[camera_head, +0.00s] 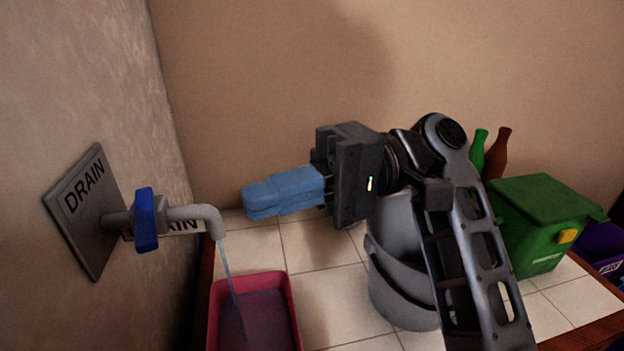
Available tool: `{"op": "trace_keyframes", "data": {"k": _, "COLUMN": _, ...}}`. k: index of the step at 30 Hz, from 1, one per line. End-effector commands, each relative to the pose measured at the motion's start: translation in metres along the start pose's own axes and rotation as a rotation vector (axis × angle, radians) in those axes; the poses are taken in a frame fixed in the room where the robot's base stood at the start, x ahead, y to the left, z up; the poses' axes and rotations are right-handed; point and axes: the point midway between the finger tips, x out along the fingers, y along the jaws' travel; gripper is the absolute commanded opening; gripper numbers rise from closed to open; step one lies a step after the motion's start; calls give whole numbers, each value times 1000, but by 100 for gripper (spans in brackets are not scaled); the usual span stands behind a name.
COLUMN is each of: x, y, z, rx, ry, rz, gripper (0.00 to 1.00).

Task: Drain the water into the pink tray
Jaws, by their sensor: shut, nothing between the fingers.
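A grey drain pipe with a spout (195,215) comes out of the left wall. Its blue valve handle (146,220) stands upright across the pipe. A thin stream of water (230,275) runs from the spout into the pink tray (216,315), which sits below on the tiled counter and has water in it. The tray's near end is cut off by the picture's edge. My gripper (248,200), with blue fingers, is shut and empty. It points left, to the right of the spout and apart from it, above the counter.
A grey bucket (385,285) stands partly behind my arm. A green bin (540,220), a green bottle (478,150), a brown bottle (497,152) and a purple bin (600,245) are at the right. A DRAIN plate (85,205) is on the wall. Tiles between tray and bucket are clear.

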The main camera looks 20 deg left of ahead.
Motion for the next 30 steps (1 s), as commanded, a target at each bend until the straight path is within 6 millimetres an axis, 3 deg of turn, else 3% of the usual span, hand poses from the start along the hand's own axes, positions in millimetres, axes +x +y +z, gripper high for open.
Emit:
{"op": "trace_keyframes", "data": {"k": 6, "x": 41, "y": 2, "z": 0, "rx": -2, "ry": -2, "rz": 1, "gripper": 0}}
{"op": "trace_keyframes", "data": {"k": 12, "x": 63, "y": 1, "z": 0, "rx": -2, "ry": 1, "rz": 1, "gripper": 0}}
{"op": "trace_keyframes", "data": {"k": 27, "x": 71, "y": 0, "z": 0, "rx": -1, "ry": 1, "rz": 1, "gripper": 0}}
{"op": "trace_keyframes", "data": {"k": 30, "x": 81, "y": -1, "z": -3, "rx": 0, "ry": -1, "rz": 0, "gripper": 0}}
